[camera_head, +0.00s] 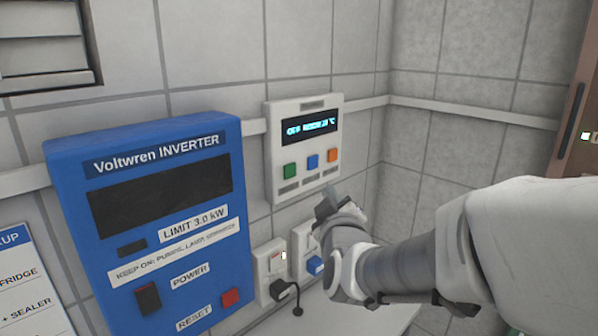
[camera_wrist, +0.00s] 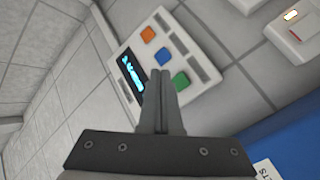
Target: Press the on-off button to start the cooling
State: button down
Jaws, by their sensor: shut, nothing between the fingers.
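A white control panel (camera_head: 304,150) is mounted on the tiled wall. Its dark display (camera_head: 310,127) shows cyan text that seems to begin with "OFF" and end in °C. Below it sit a green button (camera_head: 289,170), a blue button (camera_head: 313,161) and an orange button (camera_head: 332,155). The button labels are too small to read. My gripper (camera_head: 326,205) is shut and empty, just below the panel. In the wrist view, its fingertips (camera_wrist: 160,74) overlap the panel between the display and the green button (camera_wrist: 180,80), close to the blue button (camera_wrist: 162,57). I cannot tell whether they touch the panel.
A blue Voltwren inverter (camera_head: 205,284) with power and reset switches hangs left of the panel. Wall sockets (camera_head: 270,264) with a black plug (camera_head: 284,291) and a blue plug (camera_head: 315,265) are below. The wall right of the panel is clear.

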aim_at(296, 168)
jog(key=shift+w+d+r+n+t+h, duration=0.35)
jog(key=shift+w+t+h, duration=0.15)
jog(key=shift+w+t, duration=0.1)
jog(key=shift+w+a+p, duration=0.65)
jog(key=shift+w+a, duration=2.45)
jog(key=shift+a, duration=0.05)
jog(key=shift+w+a, duration=0.3)
jog(key=shift+w+a, duration=0.25)
dwell(0.6)
dwell(0.4)
jog(key=shift+s+d, duration=0.55)
jog(key=shift+s, duration=0.05)
jog(key=shift+d+b, duration=0.1)
jog(key=shift+b, duration=0.2)
